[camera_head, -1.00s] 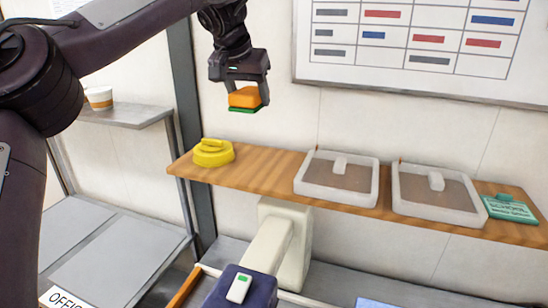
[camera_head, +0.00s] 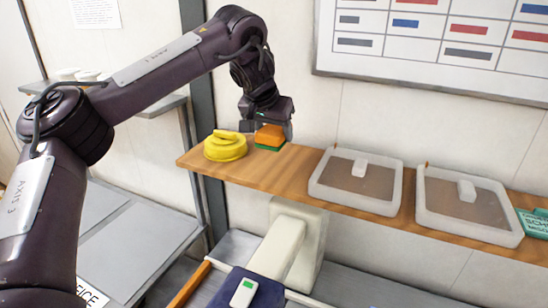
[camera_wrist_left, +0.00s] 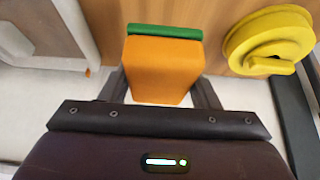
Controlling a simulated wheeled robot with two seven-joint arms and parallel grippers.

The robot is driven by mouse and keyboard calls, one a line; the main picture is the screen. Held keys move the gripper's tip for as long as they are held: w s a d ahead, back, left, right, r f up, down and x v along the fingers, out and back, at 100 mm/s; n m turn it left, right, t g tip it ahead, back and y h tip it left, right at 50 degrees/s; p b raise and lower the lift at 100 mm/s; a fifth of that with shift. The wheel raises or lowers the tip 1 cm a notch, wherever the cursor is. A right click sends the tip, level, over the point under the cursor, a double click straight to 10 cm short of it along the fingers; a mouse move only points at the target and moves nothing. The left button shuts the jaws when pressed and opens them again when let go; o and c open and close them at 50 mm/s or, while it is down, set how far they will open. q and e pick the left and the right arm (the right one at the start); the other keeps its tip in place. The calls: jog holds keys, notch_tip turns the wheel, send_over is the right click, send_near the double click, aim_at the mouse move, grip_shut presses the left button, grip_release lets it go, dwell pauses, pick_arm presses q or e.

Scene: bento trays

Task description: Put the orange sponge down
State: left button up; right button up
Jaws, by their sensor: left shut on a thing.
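The orange sponge (camera_head: 270,134) has a green layer on its underside. It is at the wooden shelf (camera_head: 300,182), just right of a yellow round object (camera_head: 226,146). My left gripper (camera_head: 268,128) is shut on the sponge from above. In the left wrist view the sponge (camera_wrist_left: 158,68) sits between the two fingers, its green layer (camera_wrist_left: 165,31) towards the shelf. The green layer looks to be at the shelf surface, but I cannot tell whether it touches. My right gripper is not in view.
Two lidded trays (camera_head: 313,190) (camera_head: 508,238) stand on the shelf to the right, with a green sign (camera_head: 535,222) beyond them. A whiteboard (camera_head: 440,85) hangs on the wall behind. A bare strip of shelf lies between the sponge and the nearer tray.

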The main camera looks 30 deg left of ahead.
aim_at(277, 165)
pick_arm(q)
jog(key=f, duration=0.5)
jog(key=shift+s+d+f, duration=0.1)
jog(key=shift+d+f, duration=0.1)
jog(key=shift+f, duration=0.2)
jog(key=shift+a+f, duration=0.1)
jog(key=shift+f, duration=0.7)
jog(key=shift+f, duration=0.1)
jog(key=o, duration=0.9)
